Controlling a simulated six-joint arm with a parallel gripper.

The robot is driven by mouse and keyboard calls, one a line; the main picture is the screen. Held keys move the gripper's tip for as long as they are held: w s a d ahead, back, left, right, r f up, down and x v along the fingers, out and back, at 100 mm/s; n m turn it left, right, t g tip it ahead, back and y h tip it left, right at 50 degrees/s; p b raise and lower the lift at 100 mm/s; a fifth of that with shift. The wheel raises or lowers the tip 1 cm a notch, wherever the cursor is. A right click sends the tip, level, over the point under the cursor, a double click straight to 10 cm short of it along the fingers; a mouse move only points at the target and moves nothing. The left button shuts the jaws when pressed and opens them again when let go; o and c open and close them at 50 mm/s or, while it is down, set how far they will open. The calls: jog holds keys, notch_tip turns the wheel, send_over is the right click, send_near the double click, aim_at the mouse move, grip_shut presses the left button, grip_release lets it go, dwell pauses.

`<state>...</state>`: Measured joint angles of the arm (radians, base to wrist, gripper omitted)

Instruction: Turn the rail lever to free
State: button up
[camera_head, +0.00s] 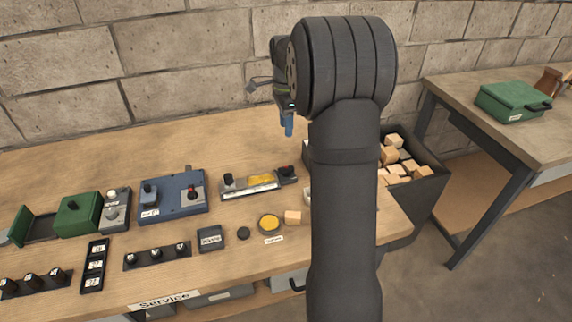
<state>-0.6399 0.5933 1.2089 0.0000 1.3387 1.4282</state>
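A rail unit (250,190) with a yellow block (261,180) on it lies on the bench, left of my arm. It has a dark knob (227,180) at its left end and a dark part (287,171) at its right end. I cannot tell which of these is the rail lever, or how it is set. My gripper (288,125) hangs from the wrist above and behind the rail unit, apart from it. Only a blue fingertip shows clearly; the arm hides the rest, so its opening cannot be seen.
Left of the rail stand a blue box with knobs (180,190), a grey switch unit (116,210) and a green box (77,214). A yellow-topped disc (269,222) and a wooden block (293,217) lie in front. A dark bin (428,180) of blocks stands right. The bench's back is clear.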

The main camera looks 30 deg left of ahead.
aim_at(286, 167)
notch_tip(286, 167, down, 16)
jog(key=shift+r, duration=0.1)
dwell(0.4)
grip_shut()
